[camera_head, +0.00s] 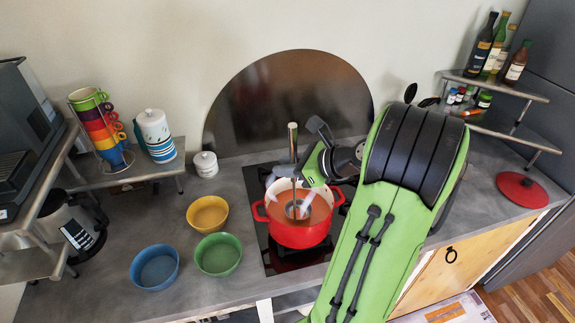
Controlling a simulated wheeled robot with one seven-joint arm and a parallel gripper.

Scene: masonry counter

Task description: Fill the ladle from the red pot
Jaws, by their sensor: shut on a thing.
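The red pot (297,232) stands on the dark stove top, open at the top, with orange-brown contents showing inside. The ladle (293,141) is upright, its metal handle rising above the pot and its lower end inside the pot. How full its bowl is cannot be made out. My gripper (297,176) is over the pot, shut on the ladle's handle. My green and black arm reaches in from the lower right and covers part of the counter; the fingers are small and partly hidden.
Yellow (207,224), green (218,265) and blue (154,278) bowls stand left of the pot. A small white lidded jar (205,164) is behind them. A red lid (521,190) lies at right. A dark round panel (262,110) stands behind the stove.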

